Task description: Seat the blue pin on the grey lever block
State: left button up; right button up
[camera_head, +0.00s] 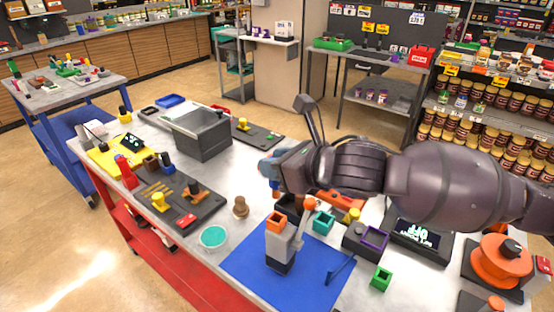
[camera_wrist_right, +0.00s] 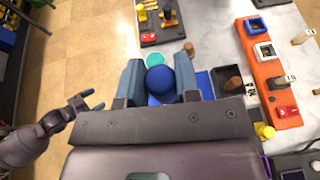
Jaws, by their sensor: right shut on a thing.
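The blue pin (camera_wrist_right: 160,80) shows as a round blue top between the fingers of my right gripper (camera_wrist_right: 160,88) in the wrist view. The right gripper (camera_head: 268,170) is shut on it and held above the table, behind the blue mat in the head view. The fingers hide the pin's lower part. A grey block with an orange square top and an orange-knobbed lever, apparently the grey lever block (camera_head: 281,249), stands on the blue mat (camera_head: 248,266), nearer the camera than the gripper. My left gripper (camera_wrist_right: 90,101) is at the wrist view's left, with its fingers apart and empty.
A teal round dish (camera_head: 213,237) and a brown knob piece (camera_head: 240,207) stand left of the mat. A black board (camera_head: 185,212) with a yellow piece lies farther left. A grey bin (camera_head: 203,135) stands behind. A green square piece (camera_head: 381,278) and a display (camera_head: 419,240) are at right.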

aim_at(277, 196)
jog(key=shift+f+b, duration=0.45)
jog(key=shift+f, duration=2.2)
jog(key=shift+f, duration=1.9)
dwell(1.3)
jog(key=o, duration=1)
jog(key=shift+c, duration=0.2)
jog(key=shift+r, duration=0.1)
jog(key=shift+r+p, duration=0.5)
jog(key=shift+r, duration=3.9)
